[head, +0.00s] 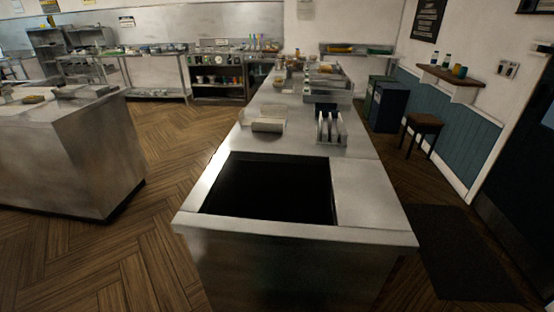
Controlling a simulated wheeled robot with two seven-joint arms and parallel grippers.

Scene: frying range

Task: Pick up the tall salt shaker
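I cannot make out for certain a tall salt shaker. Small shaker-like containers stand upright on a wall shelf (452,78) at the right. Two pale ones with dark tops, one at the left end (434,59) and one beside it (447,60), stand next to yellowish and dark ones (459,72). They are too small to tell apart by kind. Neither of my grippers shows in the head view.
A stool (423,126) stands below the shelf. Another counter (75,150) is left; wooden floor between is clear.

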